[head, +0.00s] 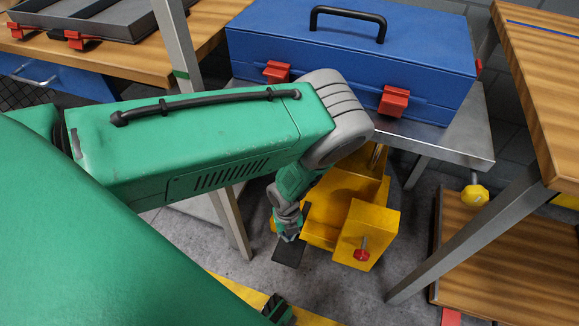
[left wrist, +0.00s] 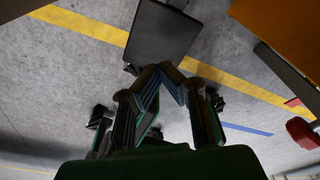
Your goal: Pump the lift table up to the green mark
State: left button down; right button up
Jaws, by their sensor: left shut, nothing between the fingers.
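The lift table has a grey metal top (head: 440,141) that carries a blue case, and a yellow base (head: 333,208) below. A green mark (head: 181,75) shows on the grey upright left of the case. A black pedal plate (head: 287,253) sticks out low at the left of the yellow base. My left gripper (head: 288,236) points down over the pedal's inner end, shut and empty. In the left wrist view its fingertips (left wrist: 162,70) meet at the near edge of the black plate (left wrist: 163,35); I cannot tell whether they touch it.
The blue case (head: 350,60) has red latches and a black handle. A red knob (head: 361,254) sits on the yellow base's front. A wooden bench (head: 545,85) with grey legs stands close on the right, another (head: 130,55) at back left. Grey floor lies between.

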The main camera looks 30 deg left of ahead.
aim_at(290, 249)
pick_arm(q)
jog(key=shift+d, duration=0.2)
jog(key=shift+a+f, duration=0.15)
jog(key=shift+f+b, duration=0.65)
jog(key=f+b, duration=0.2)
jog(key=f, duration=0.1)
jog(key=f+b, duration=0.1)
jog(key=f, duration=0.1)
jog(key=shift+s+d+f+b, duration=0.2)
jog(key=shift+d+b, duration=0.1)
jog(key=shift+b, duration=0.1)
pick_arm(e)
notch_tip(290, 249, down, 5)
jog(key=shift+d+f, duration=0.1)
pick_arm(q)
jog(key=shift+a, duration=0.1)
